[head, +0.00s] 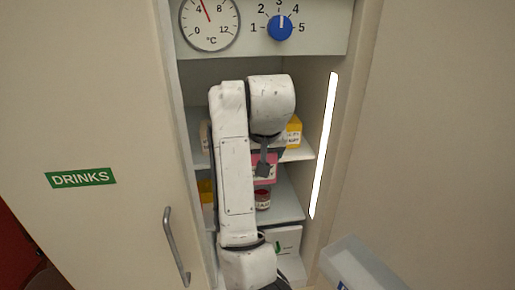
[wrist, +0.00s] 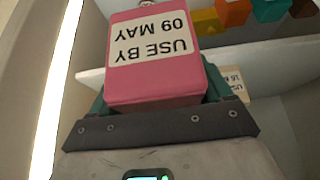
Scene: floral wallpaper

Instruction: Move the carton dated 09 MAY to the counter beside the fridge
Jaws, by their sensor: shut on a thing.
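The pink carton (wrist: 155,75) fills the upper middle of the wrist view. Its label reads USE BY 09 MAY, upside down in that view. My gripper (wrist: 157,98) is shut on it, with a teal finger at each side. In the head view a little of the pink carton (head: 270,158) shows behind my gripper (head: 264,168), inside the open fridge in front of the shelves. My arm hides part of it. I cannot make out a counter surface beside the fridge.
A yellow carton (head: 294,131) stands on the upper shelf and a red-lidded jar (head: 263,200) on a lower one. A lit strip (head: 323,150) runs down the fridge's right wall. A panel marked DRINKS (head: 80,178) is at left. A pale bin (head: 362,268) is at lower right.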

